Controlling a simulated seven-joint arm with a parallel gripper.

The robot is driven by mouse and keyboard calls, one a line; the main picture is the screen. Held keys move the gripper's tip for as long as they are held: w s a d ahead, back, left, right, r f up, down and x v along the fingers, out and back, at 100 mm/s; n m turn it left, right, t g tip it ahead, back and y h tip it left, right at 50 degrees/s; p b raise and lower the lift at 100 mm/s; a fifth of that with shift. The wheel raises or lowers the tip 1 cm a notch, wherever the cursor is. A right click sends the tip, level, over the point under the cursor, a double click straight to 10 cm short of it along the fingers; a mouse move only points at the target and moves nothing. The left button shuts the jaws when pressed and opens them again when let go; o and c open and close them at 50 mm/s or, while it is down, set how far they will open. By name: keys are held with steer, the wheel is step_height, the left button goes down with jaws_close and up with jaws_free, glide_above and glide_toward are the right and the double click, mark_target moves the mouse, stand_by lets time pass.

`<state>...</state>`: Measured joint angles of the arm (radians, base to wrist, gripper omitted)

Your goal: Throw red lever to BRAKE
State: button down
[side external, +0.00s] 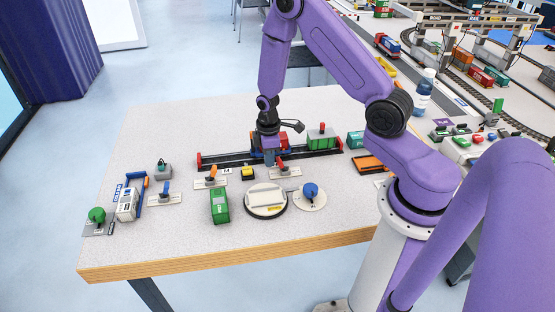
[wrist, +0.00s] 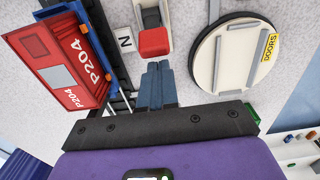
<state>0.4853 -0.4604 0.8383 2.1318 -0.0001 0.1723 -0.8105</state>
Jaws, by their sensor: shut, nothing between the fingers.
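The red lever (side external: 280,163) stands on a small pale plate (side external: 291,173) on the table, in front of the black rail track. In the wrist view its red handle (wrist: 153,42) shows just beyond my fingertips, with a dark base behind it. A label "N" (wrist: 125,39) lies beside the plate; I cannot read a BRAKE mark in either view. My gripper (side external: 269,160) points down beside the red lever, very close to it. In the wrist view my blue-grey fingers (wrist: 157,66) are together with nothing between them. I cannot tell whether they touch the handle.
A red wagon marked P204 (wrist: 67,62) stands close to the left of my fingers in the wrist view. The round turntable (side external: 265,212), an orange lever (side external: 212,172), a yellow button (side external: 247,172), a blue knob (side external: 310,190) and a green container (side external: 220,206) are nearby.

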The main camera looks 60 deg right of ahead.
mark_target(281, 161)
steer(key=shift+s+d, duration=0.1)
steer(key=shift+d, duration=0.05)
stand_by(0.4)
steer(key=shift+s+d, duration=1.2)
steer(key=shift+w+a, duration=0.45)
steer(key=shift+w, duration=0.05)
steer(key=shift+r, duration=3.45)
